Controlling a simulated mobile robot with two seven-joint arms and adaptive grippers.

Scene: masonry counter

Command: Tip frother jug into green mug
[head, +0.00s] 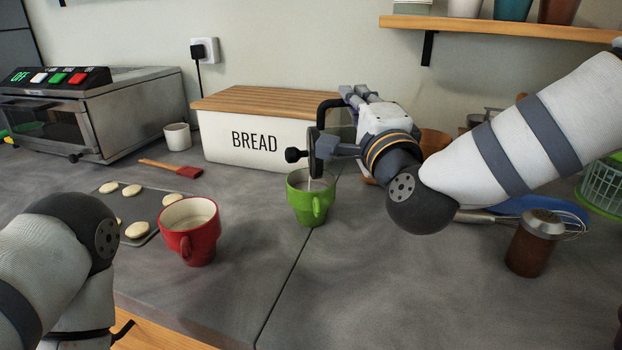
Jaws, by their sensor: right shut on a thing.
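The green mug (311,208) stands upright on the counter in the middle of the head view. My right gripper (345,148) is shut on the frother jug, just above and to the right of the mug. The jug (314,152) lies tilted on its side, its dark lid and black knob facing left and its black handle on top. Its lower edge is over the mug's mouth, and a thin pale streak shows between them. Most of the jug's body is hidden behind my gripper. My left arm shows at the lower left, but its gripper is out of view.
A red mug (190,234) stands left of the green mug, beside a baking tray (147,238). The bread box (225,140) is close behind. The front middle counter is clear.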

